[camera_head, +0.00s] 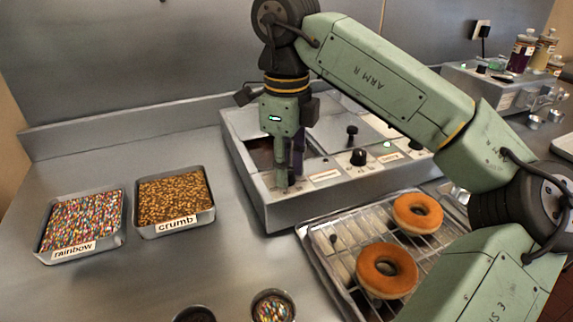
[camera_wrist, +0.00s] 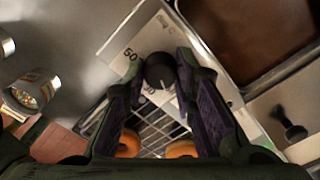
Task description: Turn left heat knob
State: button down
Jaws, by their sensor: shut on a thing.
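The left heat knob (camera_wrist: 160,72) is a dark round knob on the pale front panel, beside printed dial numbers. In the wrist view it sits between the two fingertips of my gripper (camera_wrist: 159,78), which is shut on it. In the head view my gripper (camera_head: 284,182) points down at the left end of the steel glaze warmer (camera_head: 280,217); there the arm hides the left knob. A second black knob (camera_head: 358,157) stands farther right on the same panel.
Trays of rainbow sprinkles (camera_head: 82,222) and crumb (camera_head: 172,200) stand to the left. A brown glaze well (camera_wrist: 250,30) and a black lid handle (camera_wrist: 289,127) are near the gripper.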

jog(key=c, duration=1.3)
grip_release()
jog(key=shift+r, duration=0.1)
notch_tip(320, 180, up, 7)
jog(key=shift+r, duration=0.2)
